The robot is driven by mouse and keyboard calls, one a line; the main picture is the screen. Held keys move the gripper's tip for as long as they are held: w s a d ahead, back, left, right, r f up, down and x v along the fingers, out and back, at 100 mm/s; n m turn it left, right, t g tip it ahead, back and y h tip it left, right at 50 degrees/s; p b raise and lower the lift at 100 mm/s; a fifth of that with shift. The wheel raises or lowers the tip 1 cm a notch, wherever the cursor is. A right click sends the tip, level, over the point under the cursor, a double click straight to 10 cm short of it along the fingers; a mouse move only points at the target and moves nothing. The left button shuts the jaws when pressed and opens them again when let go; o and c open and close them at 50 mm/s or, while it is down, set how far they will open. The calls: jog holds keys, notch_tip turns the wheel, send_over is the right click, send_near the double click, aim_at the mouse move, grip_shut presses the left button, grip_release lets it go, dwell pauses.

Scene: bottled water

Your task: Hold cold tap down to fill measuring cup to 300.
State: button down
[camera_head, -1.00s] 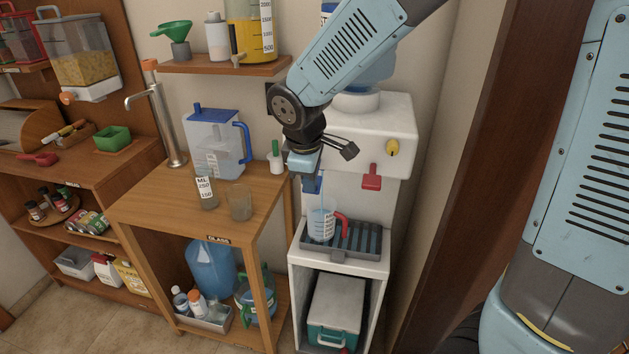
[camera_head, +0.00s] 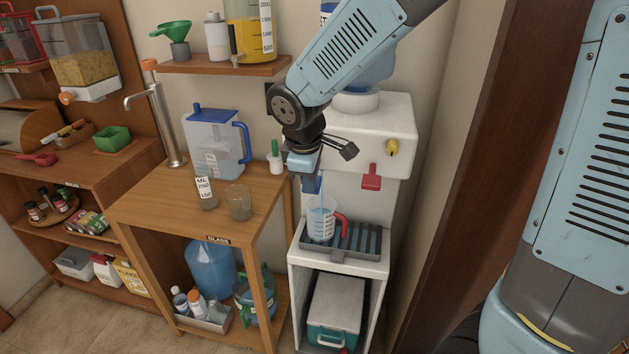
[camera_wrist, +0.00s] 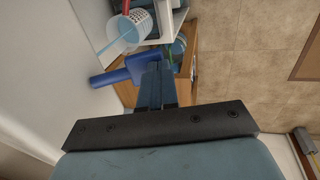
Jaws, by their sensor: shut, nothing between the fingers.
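The measuring cup (camera_head: 320,222), clear with a red handle, stands upright on the dispenser's drip tray (camera_head: 365,240) below the blue cold tap (camera_head: 319,184). A thin pale blue stream of water (camera_wrist: 120,43) runs into the cup, which also shows in the wrist view (camera_wrist: 140,24). The water level against the scale is too small to read. My gripper (camera_head: 309,186) is shut and empty, pointing down at the blue tap. In the wrist view its fingertips (camera_wrist: 158,70) overlap the tap lever (camera_wrist: 128,72) and seem to press on it.
The white dispenser (camera_head: 400,110) also has a red tap (camera_head: 371,177) and a yellow knob (camera_head: 392,147). A wooden table (camera_head: 165,205) at left holds a blue-lidded pitcher (camera_head: 212,145) and small glass cups (camera_head: 239,203). A wall stands close at right.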

jog(key=shift+r, duration=0.9)
jog(key=d+v, duration=0.1)
jog(key=v, duration=1.2)
jog(key=shift+s+a+r, duration=0.15)
jog(key=shift+a+r, duration=0.2)
jog(key=shift+a, duration=0.15)
